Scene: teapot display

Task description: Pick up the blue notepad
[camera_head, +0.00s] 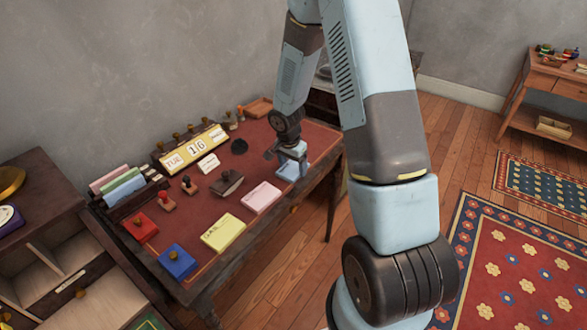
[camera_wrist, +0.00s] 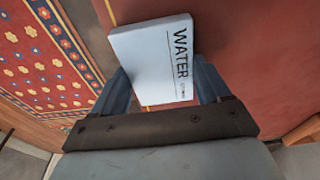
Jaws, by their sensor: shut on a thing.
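The blue notepad (camera_wrist: 152,50) is pale, with the word WATER printed on it, and lies between the two fingers of my gripper (camera_wrist: 165,82) in the wrist view. The fingers are shut on its sides. In the head view, the light blue notepad (camera_head: 291,174) is at the right part of the desk's red top, under my gripper (camera_head: 293,161). My gripper partly hides it there. I cannot tell whether it touches the desk or is slightly raised.
The desk (camera_head: 160,217) also holds a pink pad (camera_head: 262,197), a yellow pad (camera_head: 223,232), stamps, a blue box (camera_head: 177,261), a red box (camera_head: 138,228) and a calendar block (camera_head: 195,149). Wooden floor and a patterned rug (camera_head: 510,260) lie to the right.

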